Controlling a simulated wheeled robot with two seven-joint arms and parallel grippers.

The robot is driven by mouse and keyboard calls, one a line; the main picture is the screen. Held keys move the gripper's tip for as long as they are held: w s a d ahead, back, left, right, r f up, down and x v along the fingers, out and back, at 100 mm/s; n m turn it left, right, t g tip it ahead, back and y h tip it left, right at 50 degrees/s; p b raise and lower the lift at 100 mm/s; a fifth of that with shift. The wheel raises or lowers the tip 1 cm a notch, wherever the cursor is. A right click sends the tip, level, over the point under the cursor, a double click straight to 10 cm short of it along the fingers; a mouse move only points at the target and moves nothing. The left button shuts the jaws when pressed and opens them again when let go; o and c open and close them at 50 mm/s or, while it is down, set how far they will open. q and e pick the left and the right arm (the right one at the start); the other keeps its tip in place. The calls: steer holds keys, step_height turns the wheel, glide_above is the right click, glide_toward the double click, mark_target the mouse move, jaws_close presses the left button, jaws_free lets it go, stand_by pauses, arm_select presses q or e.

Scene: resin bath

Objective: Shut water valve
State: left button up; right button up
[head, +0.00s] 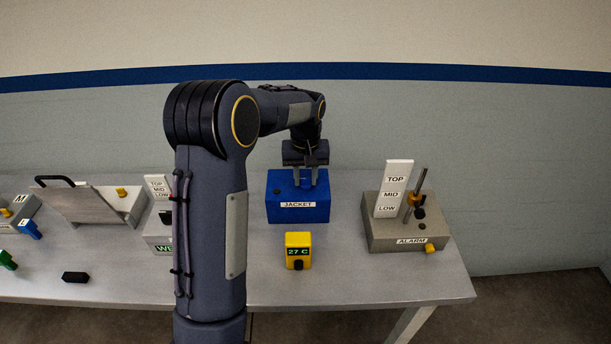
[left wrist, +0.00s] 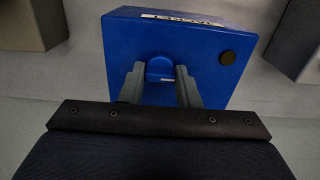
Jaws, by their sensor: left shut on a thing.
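The blue box labelled JACKET (head: 298,213) stands on the table in the head view, and its top also fills the middle of the left wrist view (left wrist: 205,35). A blue valve knob (left wrist: 160,68) sits on its top, between my left gripper's fingers. My left gripper (head: 306,181) points down at the box top in the head view; in the left wrist view its two grey fingers (left wrist: 161,82) are closed on the knob's sides. A dark round button (left wrist: 227,58) is on the box top beside the knob. My right gripper is not in view.
A yellow 27 C readout (head: 298,241) stands in front of the blue box. The grey ALARM box (head: 397,232) with a TOP/MID/LOW board is to the right. At left are a grey panel with a black handle (head: 75,203) and a black block (head: 75,277).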

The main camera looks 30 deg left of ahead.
mark_target(305, 179)
arm_select(q)
steer(key=o, duration=1)
steer(key=shift+r, duration=0.1)
step_height(305, 179, up, 7)
steer(key=shift+b, duration=0.35)
steer(key=shift+r, duration=0.35)
steer(key=s+d+r+m+t+h, duration=0.2)
steer(key=s+d, duration=0.2)
steer(key=s, duration=0.7)
steer(key=s+d+r+m+t+h, duration=0.15)
steer(key=s+d, duration=0.25)
steer(key=s, duration=0.7)
steer(key=s+d+f, duration=0.1)
steer(key=s, duration=0.1)
steer(key=s+d+f+m+t, duration=0.1)
steer(key=s, duration=0.1)
steer(key=s+d+f+t, duration=0.1)
steer(key=s, duration=0.2)
steer(key=shift+d+f, duration=0.4)
